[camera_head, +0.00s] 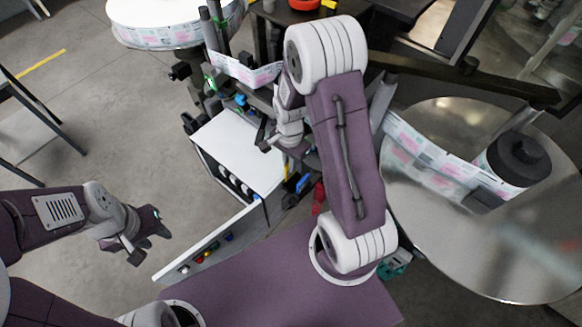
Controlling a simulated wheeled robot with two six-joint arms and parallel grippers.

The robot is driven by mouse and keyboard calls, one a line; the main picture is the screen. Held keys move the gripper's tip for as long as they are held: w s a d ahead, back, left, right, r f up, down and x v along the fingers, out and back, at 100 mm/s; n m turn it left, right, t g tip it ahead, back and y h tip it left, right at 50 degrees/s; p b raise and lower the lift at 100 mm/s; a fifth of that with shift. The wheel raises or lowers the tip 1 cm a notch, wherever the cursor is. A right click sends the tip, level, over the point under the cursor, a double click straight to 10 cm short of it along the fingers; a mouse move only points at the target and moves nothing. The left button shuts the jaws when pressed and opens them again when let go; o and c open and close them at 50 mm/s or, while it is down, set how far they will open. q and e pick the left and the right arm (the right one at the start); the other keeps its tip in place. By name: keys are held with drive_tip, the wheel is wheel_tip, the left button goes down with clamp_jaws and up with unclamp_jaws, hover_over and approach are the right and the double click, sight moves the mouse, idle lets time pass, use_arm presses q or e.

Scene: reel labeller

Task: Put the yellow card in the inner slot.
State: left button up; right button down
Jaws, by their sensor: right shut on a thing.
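My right gripper (268,142) hangs at the end of my raised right arm, above the back right of the white-topped labeller cabinet (232,138). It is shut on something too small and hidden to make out. A thin yellow strip (287,168) shows just below the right wrist, beside a blue part; I cannot tell whether it is the yellow card. No slot can be made out, and my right arm hides part of the machine. My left gripper (150,240) is open and empty over the floor, left of the cabinet's panel.
A panel with coloured buttons (208,249) stands out from the cabinet towards the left gripper. A large round metal table (482,240) with a label reel is at the right. Another label reel (170,22) is at the back left. Open floor (100,130) lies at the left.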

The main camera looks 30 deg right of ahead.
drive_tip(key=shift+s+d, duration=0.1)
drive_tip(key=shift+d, duration=0.1)
drive_tip(key=f, duration=0.1)
drive_tip(key=s+f, duration=0.1)
drive_tip(key=f, duration=0.1)
drive_tip(key=shift+a+f+p, duration=0.15)
drive_tip(key=shift+f+p, duration=0.05)
drive_tip(key=shift+p, duration=0.2)
drive_tip(key=shift+w+f, duration=0.35)
drive_tip(key=c, duration=1.5)
unclamp_jaws()
drive_tip(key=shift+s+r, duration=0.1)
drive_tip(key=shift+s, duration=0.1)
